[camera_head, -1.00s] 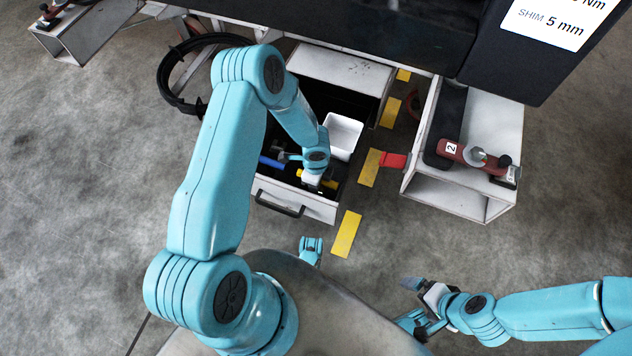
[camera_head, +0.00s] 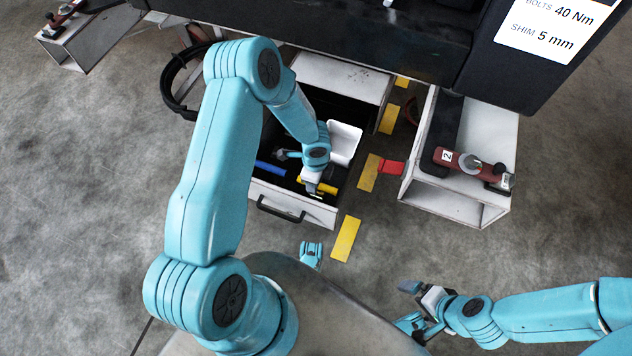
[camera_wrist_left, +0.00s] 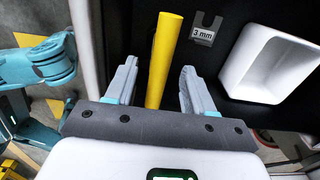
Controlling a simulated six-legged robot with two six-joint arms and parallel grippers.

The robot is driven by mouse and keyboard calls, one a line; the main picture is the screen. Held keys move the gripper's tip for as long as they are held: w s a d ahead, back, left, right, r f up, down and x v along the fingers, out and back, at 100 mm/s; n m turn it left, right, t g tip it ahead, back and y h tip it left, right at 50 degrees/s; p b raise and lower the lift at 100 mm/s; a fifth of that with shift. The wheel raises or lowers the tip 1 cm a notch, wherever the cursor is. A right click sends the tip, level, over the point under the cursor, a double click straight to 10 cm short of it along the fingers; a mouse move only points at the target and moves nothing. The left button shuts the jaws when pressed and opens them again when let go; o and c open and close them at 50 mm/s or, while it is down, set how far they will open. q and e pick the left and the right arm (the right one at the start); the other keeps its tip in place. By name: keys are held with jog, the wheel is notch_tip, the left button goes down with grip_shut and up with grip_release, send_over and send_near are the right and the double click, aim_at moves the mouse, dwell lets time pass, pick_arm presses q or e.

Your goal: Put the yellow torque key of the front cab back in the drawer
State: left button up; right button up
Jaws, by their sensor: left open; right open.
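The yellow torque key (camera_head: 328,188) lies in the open drawer (camera_head: 318,212), near its front wall. In the left wrist view the key (camera_wrist_left: 164,55) is a plain yellow bar running between my left fingers, with a visible gap on each side. My left gripper (camera_head: 314,187) is over the front part of the drawer, open, and hides part of the key in the head view. I cannot tell whether the key's lower end touches anything. My right gripper (camera_head: 410,304) is open and empty at the lower right, away from the drawer.
The drawer also holds a blue bar (camera_head: 270,168) and a white bin (camera_head: 344,143); a 3 mm shim (camera_wrist_left: 206,29) shows in the wrist view. A grey stand (camera_head: 458,204) with a red tool (camera_head: 470,164) stands to the right. A dark overhang is above the drawer's back.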

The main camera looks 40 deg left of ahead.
pick_arm(q)
notch_tip(320, 180, up, 7)
jog(key=shift+f+p, duration=0.15)
jog(key=shift+p, duration=1)
jog(key=shift+s+d, duration=0.2)
jog(key=shift+d, duration=0.05)
jog(key=s+d+r+n+h, duration=0.1)
jog(key=s+d+n+h, duration=0.3)
jog(key=s+d+n, duration=1)
jog(key=n, duration=0.3)
jog(key=shift+t, duration=0.3)
jog(key=shift+s+d, duration=0.1)
